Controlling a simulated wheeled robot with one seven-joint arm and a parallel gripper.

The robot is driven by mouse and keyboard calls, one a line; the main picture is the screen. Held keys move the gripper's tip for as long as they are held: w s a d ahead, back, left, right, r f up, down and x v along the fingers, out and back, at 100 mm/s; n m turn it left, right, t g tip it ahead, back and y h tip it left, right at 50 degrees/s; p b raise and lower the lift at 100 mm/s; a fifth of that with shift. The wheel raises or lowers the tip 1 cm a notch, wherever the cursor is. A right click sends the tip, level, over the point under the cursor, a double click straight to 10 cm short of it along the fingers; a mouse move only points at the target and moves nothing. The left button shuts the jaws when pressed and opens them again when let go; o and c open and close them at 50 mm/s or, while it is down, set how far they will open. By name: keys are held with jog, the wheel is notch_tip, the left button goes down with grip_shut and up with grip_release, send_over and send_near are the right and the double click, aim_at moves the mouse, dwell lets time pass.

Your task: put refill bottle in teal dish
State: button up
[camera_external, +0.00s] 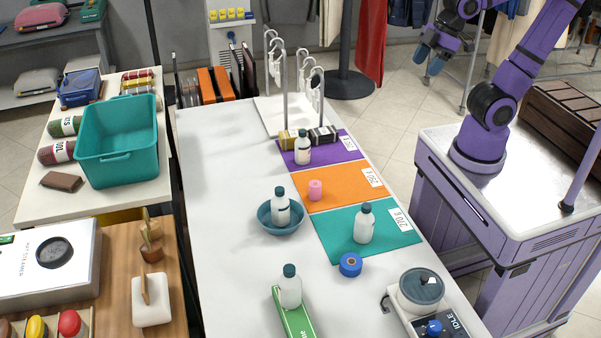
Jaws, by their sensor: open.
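Several white bottles with dark teal caps stand on the white table. One bottle (281,208) stands upright, apparently inside the teal dish (281,231), a small round bowl. Another bottle (364,225) stands on the teal mat, a third (302,150) on the purple mat, and one more (290,288) on a green box at the front. I cannot tell by its label which is the refill bottle. My gripper (433,60) is open and empty at the upper right, raised beyond the table's right side, far from the bottles and dish.
Purple, orange (340,187) and teal (335,243) mats line the table's right side. White racks (290,110) rise at the back. The table's left half is clear.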

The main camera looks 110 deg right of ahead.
jog(key=s+m, duration=0.1)
jog(key=s, duration=0.6)
jog(key=shift+s+f+m+y, duration=0.15)
jog(key=shift+f+m+y, duration=0.1)
jog(key=shift+m+y, duration=0.05)
